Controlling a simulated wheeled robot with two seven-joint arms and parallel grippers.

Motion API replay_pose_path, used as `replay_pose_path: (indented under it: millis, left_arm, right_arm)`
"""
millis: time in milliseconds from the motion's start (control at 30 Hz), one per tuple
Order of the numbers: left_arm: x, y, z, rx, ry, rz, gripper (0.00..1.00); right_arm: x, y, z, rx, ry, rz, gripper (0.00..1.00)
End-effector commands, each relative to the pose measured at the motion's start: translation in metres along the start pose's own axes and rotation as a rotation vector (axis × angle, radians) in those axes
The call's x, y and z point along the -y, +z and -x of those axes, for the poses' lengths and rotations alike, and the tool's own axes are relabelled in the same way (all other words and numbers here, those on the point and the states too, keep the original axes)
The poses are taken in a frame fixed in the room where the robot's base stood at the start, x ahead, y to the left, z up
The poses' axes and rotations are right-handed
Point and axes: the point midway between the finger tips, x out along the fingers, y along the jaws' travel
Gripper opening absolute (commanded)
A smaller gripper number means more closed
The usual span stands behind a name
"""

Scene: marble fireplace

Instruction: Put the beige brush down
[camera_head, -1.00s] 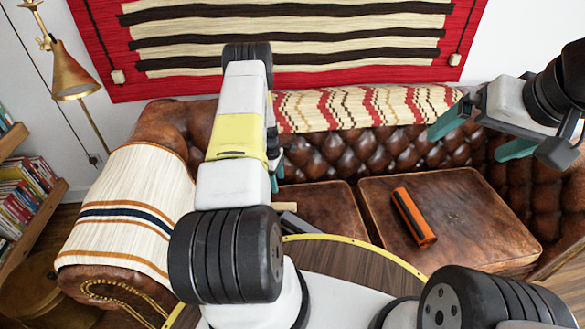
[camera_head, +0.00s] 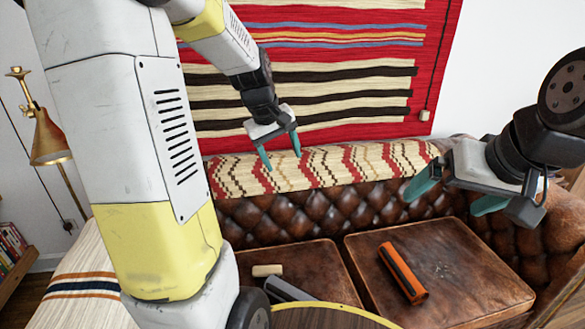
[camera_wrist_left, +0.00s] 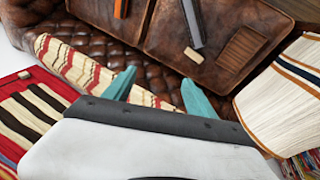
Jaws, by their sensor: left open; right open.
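A small beige block-shaped item, which I take to be the beige brush (camera_head: 267,270), lies on the left seat cushion of the brown leather sofa. It also shows in the left wrist view (camera_wrist_left: 194,54), with nothing holding it. My left gripper (camera_head: 281,154) is open and empty, in front of the patterned throw on the sofa back, well above the cushion and apart from the brush. Its teal fingers also show in the left wrist view (camera_wrist_left: 157,84). My right gripper (camera_head: 447,197) is open and empty at the right, above the right cushion.
A dark grey long object (camera_head: 287,289) lies beside the brush. An orange and black object (camera_head: 403,273) lies on the right cushion (camera_head: 465,265). A brown ribbed item (camera_wrist_left: 243,47) lies near the brush. A brass lamp (camera_head: 48,140) stands at left.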

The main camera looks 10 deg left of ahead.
Motion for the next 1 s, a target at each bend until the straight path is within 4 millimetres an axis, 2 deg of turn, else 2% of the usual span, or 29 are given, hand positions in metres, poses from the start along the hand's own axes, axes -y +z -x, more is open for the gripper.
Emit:
replay_pose_path:
  millis: [33, 200, 333, 500, 700, 1000]
  left_arm:
    - [-0.002, 0.018, 0.023, -0.019, 0.019, -0.065, 0.65]
    - [0.005, 0.077, 0.078, -0.075, 0.062, -0.298, 0.65]
    - [0.018, 0.121, 0.105, -0.122, 0.085, -0.463, 0.65]
    - [0.034, 0.16, 0.121, -0.17, 0.098, -0.622, 0.65]
    - [0.043, 0.177, 0.124, -0.191, 0.101, -0.692, 0.65]
    - [0.043, 0.177, 0.124, -0.191, 0.101, -0.693, 0.65]
  right_arm:
    - [0.0, 0.0, 0.0, 0.0, 0.0, 0.0, 0.99]
    - [0.0, 0.0, 0.0, 0.0, 0.0, 0.0, 0.99]
    - [0.0, 0.0, 0.0, 0.0, 0.0, 0.0, 0.99]
    - [0.0, 0.0, 0.0, 0.0, 0.0, 0.0, 0.99]
    - [0.0, 0.0, 0.0, 0.0, 0.0, 0.0, 0.99]
    - [0.0, 0.0, 0.0, 0.0, 0.0, 0.0, 0.99]
